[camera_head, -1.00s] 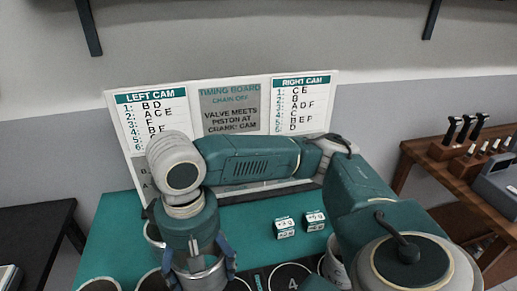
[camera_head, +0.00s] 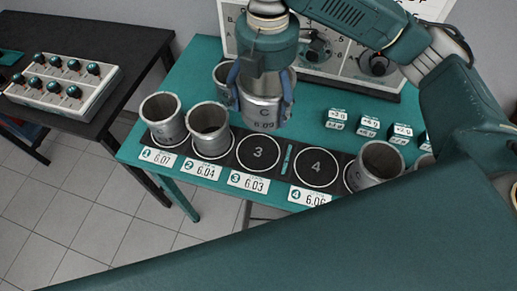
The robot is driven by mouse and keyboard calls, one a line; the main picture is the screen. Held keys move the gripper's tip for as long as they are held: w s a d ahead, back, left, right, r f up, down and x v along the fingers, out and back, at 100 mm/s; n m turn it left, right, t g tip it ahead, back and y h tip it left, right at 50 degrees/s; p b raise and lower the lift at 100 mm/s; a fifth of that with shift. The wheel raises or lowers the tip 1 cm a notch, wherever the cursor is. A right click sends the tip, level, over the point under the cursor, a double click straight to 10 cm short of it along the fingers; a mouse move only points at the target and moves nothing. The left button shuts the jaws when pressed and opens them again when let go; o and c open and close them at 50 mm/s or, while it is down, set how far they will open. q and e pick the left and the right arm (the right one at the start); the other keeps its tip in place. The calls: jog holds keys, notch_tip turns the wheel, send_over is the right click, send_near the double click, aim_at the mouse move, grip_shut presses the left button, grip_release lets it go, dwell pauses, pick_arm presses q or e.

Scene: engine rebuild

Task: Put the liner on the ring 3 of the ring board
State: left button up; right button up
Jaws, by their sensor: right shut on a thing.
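My right gripper (camera_head: 261,98) is shut on a grey metal liner (camera_head: 262,112) marked "C 6.09". It holds the liner upright, seemingly above the teal table, behind ring 3. The black ring board (camera_head: 288,178) runs along the table's front. Ring 3 (camera_head: 258,153), labelled 6.03, is an empty circle. Ring 4 (camera_head: 316,167) is also empty. One liner (camera_head: 163,120) stands at ring 1 and another liner (camera_head: 209,130) at ring 2. A further liner (camera_head: 380,163) stands right of ring 4. My left gripper is not seen.
Another liner (camera_head: 222,74) stands behind, left of the held one. Small labelled blocks (camera_head: 368,127) sit at the right. The timing board (camera_head: 330,55) stands at the back. A black table (camera_head: 95,42) with a knobbed box (camera_head: 62,82) is at the left. My teal body part covers the bottom.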

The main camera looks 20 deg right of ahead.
jog(key=f+n, duration=0.1)
jog(key=f, duration=0.3)
jog(key=f+n+p, duration=0.1)
jog(key=f+n, duration=0.1)
jog(key=f, duration=0.3)
jog(key=w+a+f+n+p, duration=0.1)
jog(key=f+n, duration=0.1)
jog(key=f, duration=0.3)
jog(key=shift+w+a, duration=0.1)
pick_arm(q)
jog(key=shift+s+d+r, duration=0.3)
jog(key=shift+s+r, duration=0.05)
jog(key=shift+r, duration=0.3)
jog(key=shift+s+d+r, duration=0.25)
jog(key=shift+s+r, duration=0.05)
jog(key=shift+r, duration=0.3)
pick_arm(e)
jog(key=shift+f, duration=2.35)
jog(key=shift+f, duration=0.1)
jog(key=o, duration=1.8)
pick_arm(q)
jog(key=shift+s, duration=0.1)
pick_arm(e)
jog(key=shift+o, duration=0.2)
pick_arm(q)
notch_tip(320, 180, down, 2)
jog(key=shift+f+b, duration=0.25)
jog(key=shift+b, duration=0.7)
pick_arm(e)
notch_tip(320, 180, up, 12)
